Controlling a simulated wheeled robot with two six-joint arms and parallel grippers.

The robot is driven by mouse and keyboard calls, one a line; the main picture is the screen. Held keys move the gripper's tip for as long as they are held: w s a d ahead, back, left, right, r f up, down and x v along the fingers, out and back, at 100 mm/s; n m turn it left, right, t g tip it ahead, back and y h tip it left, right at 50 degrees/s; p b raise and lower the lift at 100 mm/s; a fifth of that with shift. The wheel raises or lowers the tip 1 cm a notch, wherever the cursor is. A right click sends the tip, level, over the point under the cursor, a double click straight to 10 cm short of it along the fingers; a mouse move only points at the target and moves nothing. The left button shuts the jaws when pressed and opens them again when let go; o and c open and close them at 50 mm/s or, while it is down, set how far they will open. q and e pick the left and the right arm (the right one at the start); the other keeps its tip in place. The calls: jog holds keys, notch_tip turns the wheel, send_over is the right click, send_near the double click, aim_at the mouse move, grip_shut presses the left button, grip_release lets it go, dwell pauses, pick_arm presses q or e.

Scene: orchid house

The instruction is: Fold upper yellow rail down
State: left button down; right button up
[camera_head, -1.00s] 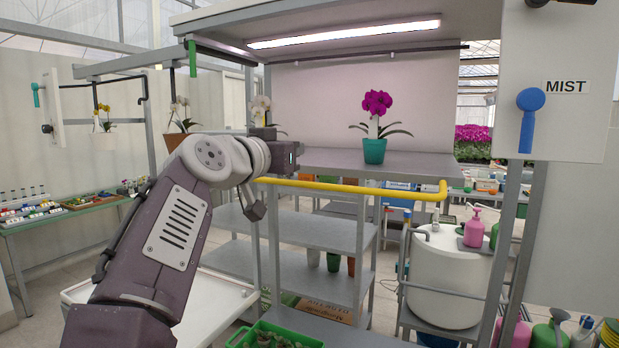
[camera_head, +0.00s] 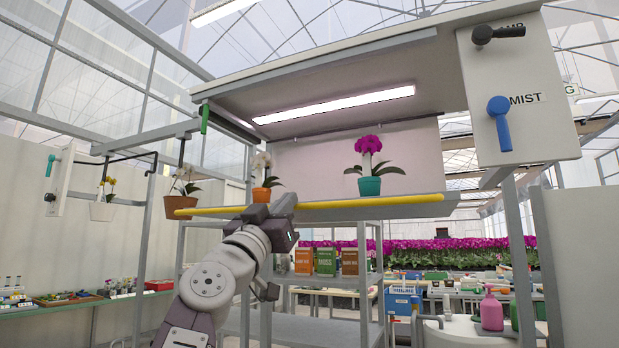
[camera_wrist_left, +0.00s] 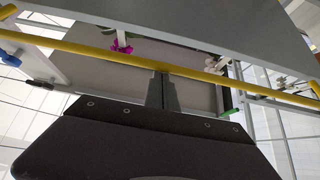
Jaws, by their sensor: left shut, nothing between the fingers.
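The yellow rail (camera_head: 360,201) runs level along the front edge of the grey shelf (camera_head: 430,209). In the left wrist view, the yellow rail (camera_wrist_left: 100,51) crosses the whole picture just past the fingertips. My left gripper (camera_head: 284,204) is shut and empty, pointing up at the rail left of its middle and overlapping it in the head view. The shut fingers of my left gripper (camera_wrist_left: 163,80) end right at the rail's lower side in the wrist view; I cannot tell whether they touch it. My right gripper is not in view.
A magenta orchid in a teal pot (camera_head: 369,186) and a white orchid in an orange pot (camera_head: 261,194) stand on the shelf behind the rail. A panel with a blue MIST lever (camera_head: 500,122) hangs at right. Hanging pots (camera_head: 178,206) are at left.

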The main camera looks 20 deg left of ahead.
pick_arm(q)
jog(key=shift+f+b, duration=0.3)
jog(key=shift+b, duration=0.05)
dwell(0.5)
jog(key=s+f+b, duration=0.2)
jog(key=s+b, duration=0.4)
jog(key=s, duration=0.3)
jog(key=shift+a+f, duration=0.3)
jog(key=shift+s, duration=0.15)
